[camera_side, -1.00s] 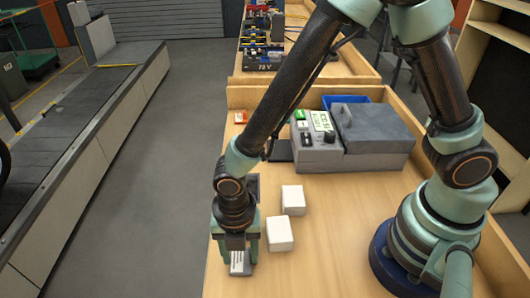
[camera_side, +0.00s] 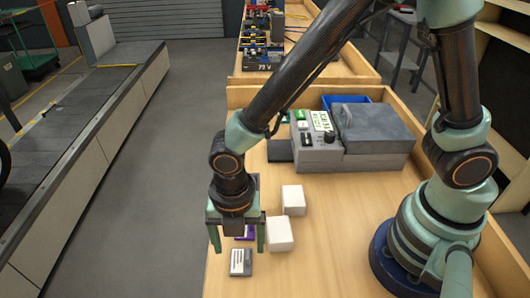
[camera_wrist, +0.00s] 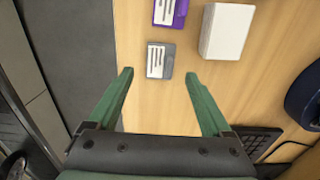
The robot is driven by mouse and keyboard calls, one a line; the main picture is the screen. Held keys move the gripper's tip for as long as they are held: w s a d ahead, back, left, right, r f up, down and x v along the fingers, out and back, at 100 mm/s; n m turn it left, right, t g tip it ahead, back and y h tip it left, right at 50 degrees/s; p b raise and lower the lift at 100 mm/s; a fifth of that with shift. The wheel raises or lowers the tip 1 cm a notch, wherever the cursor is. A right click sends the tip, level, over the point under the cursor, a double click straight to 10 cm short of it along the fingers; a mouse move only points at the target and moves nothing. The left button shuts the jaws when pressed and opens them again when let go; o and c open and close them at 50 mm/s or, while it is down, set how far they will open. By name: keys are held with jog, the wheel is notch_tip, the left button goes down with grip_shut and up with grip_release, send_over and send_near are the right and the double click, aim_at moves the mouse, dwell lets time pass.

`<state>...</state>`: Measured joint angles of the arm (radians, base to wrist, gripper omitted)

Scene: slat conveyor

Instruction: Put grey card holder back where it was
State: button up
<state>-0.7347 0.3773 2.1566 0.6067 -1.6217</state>
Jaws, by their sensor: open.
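The grey card holder (camera_side: 240,263), with a white label card, lies flat on the wooden bench near its left edge. In the wrist view the grey card holder (camera_wrist: 160,60) lies ahead of the space between my fingertips. My gripper (camera_side: 239,249) is open and empty, raised above the bench. Its two green fingers also show spread apart in the wrist view (camera_wrist: 158,75). A purple card holder (camera_wrist: 170,12) lies just beyond the grey one, apart from it. In the side view the purple card holder (camera_side: 246,233) is partly hidden by my gripper.
Two white boxes (camera_side: 293,200) (camera_side: 280,234) stand to the right of the card holders. A grey machine (camera_side: 318,140) with buttons and a lidded block (camera_side: 375,130) stand farther back. The bench (camera_side: 320,240) is clear right of the boxes.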

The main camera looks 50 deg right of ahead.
aim_at(241, 260)
notch_tip(241, 260, up, 8)
jog(key=w+d+r+m+t, duration=0.1)
jog(key=d+r+m+t, duration=0.1)
jog(key=d+r+m, duration=0.4)
jog(key=w+d+r+m+t, duration=0.1)
jog(key=d+r+m+t, duration=0.2)
jog(key=d+m, duration=1.4)
notch_tip(241, 260, up, 3)
jog(key=m, duration=0.4)
jog(key=shift+w+d+r+t, duration=0.2)
jog(key=shift+w+t, duration=0.1)
